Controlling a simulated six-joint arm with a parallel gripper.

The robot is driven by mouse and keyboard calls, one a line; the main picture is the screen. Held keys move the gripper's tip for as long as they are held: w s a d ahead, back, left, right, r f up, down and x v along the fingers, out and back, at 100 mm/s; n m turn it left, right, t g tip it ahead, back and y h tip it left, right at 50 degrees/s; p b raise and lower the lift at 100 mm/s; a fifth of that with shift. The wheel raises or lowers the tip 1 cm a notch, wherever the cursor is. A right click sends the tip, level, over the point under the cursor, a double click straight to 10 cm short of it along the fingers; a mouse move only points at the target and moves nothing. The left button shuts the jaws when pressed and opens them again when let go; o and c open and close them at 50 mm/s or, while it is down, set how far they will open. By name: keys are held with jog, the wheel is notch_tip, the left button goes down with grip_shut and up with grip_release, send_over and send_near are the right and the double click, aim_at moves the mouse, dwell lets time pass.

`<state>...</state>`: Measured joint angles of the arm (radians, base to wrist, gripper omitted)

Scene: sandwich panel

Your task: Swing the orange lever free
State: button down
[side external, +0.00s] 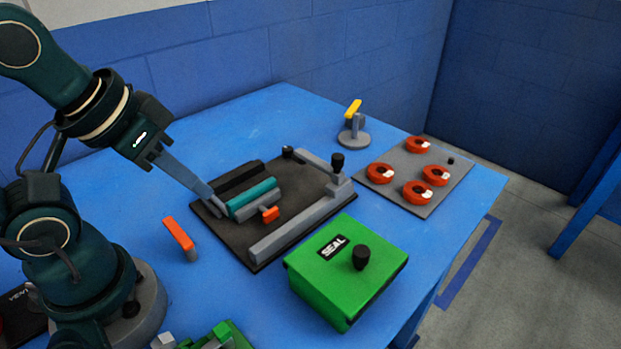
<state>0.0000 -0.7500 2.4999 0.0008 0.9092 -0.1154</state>
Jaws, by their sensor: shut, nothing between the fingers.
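An orange lever (178,233) sits on a short grey post on the blue table, left of the dark fixture board (304,196). A smaller orange tab (270,214) is on the fixture, at the front of a teal block (252,199). My gripper (213,202) reaches down from the upper left, with its long grey fingers shut and empty. The fingertips are at the left end of the teal block and clear of the orange lever. I cannot tell whether they touch the block.
A green box (305,278) marked SEAL, with a black knob (361,257), stands in front of the fixture. A yellow lever (353,110) on a round grey base stands behind. A grey plate (405,160) with several red rings is at the right. The back left table is clear.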

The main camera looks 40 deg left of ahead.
jog(key=n, duration=0.5)
jog(key=n+g, duration=0.9)
jog(key=n, duration=2)
send_over(180, 239)
jog(key=s+a, duration=0.1)
jog(key=a, duration=0.2)
notch_tip(180, 239, down, 2)
jog(key=shift+s+a+f+n, duration=0.3)
jog(key=shift+s+a+f, duration=0.15)
jog(key=shift+a+f, duration=0.15)
jog(key=shift+g, duration=0.3)
jog(key=x, duration=0.9)
jog(key=shift+f, duration=0.5)
jog(key=shift+w+r, duration=0.1)
jog(key=shift+w, duration=1.8)
